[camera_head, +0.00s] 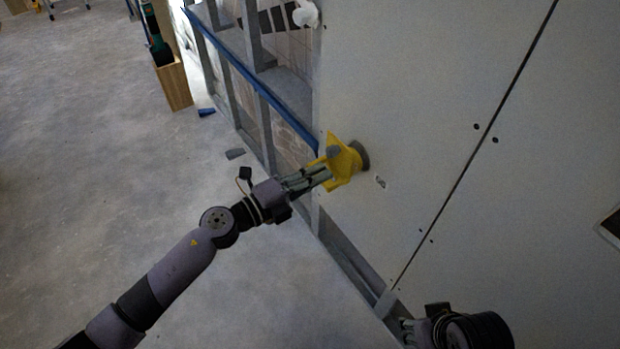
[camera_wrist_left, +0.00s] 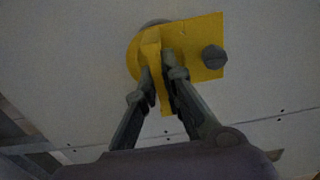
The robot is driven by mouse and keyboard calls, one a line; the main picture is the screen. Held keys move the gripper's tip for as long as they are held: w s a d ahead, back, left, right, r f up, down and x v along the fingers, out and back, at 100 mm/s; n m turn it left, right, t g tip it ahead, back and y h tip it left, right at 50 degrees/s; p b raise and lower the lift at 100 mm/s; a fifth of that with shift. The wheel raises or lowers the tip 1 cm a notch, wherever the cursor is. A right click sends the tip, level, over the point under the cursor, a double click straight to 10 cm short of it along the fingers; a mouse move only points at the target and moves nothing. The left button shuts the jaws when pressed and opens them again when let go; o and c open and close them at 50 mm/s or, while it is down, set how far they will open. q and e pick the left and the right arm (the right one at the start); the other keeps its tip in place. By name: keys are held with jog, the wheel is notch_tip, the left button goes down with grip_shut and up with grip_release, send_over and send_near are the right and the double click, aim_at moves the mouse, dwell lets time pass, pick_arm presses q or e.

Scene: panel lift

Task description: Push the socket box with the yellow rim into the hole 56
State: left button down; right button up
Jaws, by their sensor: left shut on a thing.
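The socket box with the yellow rim (camera_head: 347,166) is at the white panel, and it also fills the upper middle of the left wrist view (camera_wrist_left: 207,32). A dark grey round part (camera_head: 363,153) shows between the yellow piece and the panel; I cannot tell whether it is the box body or the hole's edge. My left gripper (camera_head: 325,174) is shut on a yellow tab of the box, with a finger on each side in the left wrist view (camera_wrist_left: 162,80). A small mark, probably 56 (camera_head: 380,182), is beside it. My right gripper (camera_head: 408,328) is partly visible at the bottom edge; its fingers are unclear.
The white panel (camera_head: 430,110) covers the right side, with a seam and several screw holes. An open metal stud frame with a blue rail (camera_head: 245,75) stands left of it. A wooden box (camera_head: 173,84) with a tool stands on the grey floor, which is mostly clear at left.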

aim_at(335, 167)
pick_arm(q)
jog(key=shift+w+d+r, duration=0.1)
jog(key=shift+d+r, duration=0.05)
jog(key=shift+d, duration=0.05)
pick_arm(e)
jog(key=shift+r, duration=0.3)
pick_arm(q)
jog(key=shift+w+d+p, duration=0.2)
jog(key=shift+p, duration=0.1)
dwell(0.4)
jog(key=shift+w+d, duration=0.45)
jog(key=shift+d, duration=0.15)
pick_arm(e)
jog(key=shift+w+f, duration=0.2)
jog(key=shift+f, duration=0.3)
jog(key=shift+f, duration=0.2)
pick_arm(q)
jog(key=shift+w+d, duration=0.15)
jog(key=shift+d, duration=0.1)
pick_arm(e)
jog(key=shift+w+a+r, duration=0.1)
jog(key=shift+w, duration=0.05)
pick_arm(q)
jog(key=shift+w+d, duration=0.4)
jog(key=shift+d, duration=0.15)
pick_arm(e)
jog(key=shift+f, duration=0.6)
